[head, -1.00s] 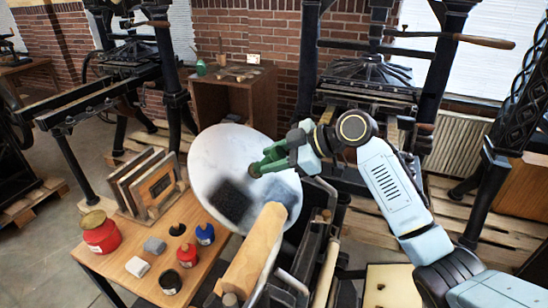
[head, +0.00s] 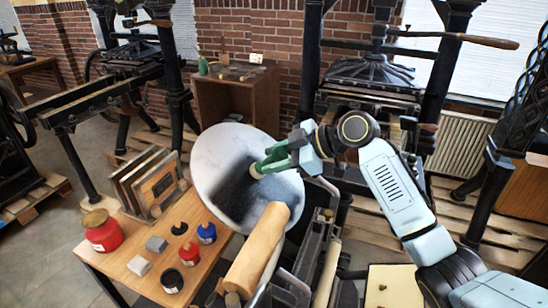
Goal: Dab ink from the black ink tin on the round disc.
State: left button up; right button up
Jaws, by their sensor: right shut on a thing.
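The round disc (head: 222,158) is a pale, tilted plate at the middle of the head view. A broad dark ink smear (head: 238,200) covers much of its middle, lower and right part; its upper left is clean. My right gripper (head: 270,163) has green fingers and is shut on a small pale-ended tool (head: 256,171), mostly hidden, over the disc's inked right side. I cannot tell if it touches the disc. My left gripper is not in view.
The wooden table (head: 140,287) also holds a large red tin (head: 104,234), a blue tin (head: 206,234), another small red container, grey blocks (head: 155,244) and a rack of boards (head: 148,182). A wooden roller (head: 258,250) lies below the disc. Hand presses stand behind.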

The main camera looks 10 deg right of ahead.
aim_at(279, 149)
jog(key=d+r+p, duration=0.1)
jog(key=s+r+p, duration=0.1)
jog(key=r, duration=0.1)
jog(key=d+r+p, duration=0.1)
jog(key=shift+s+d+r, duration=0.3)
jog(key=shift+s+d, duration=0.05)
jog(key=shift+s, duration=0.05)
jog(key=shift+f, duration=0.15)
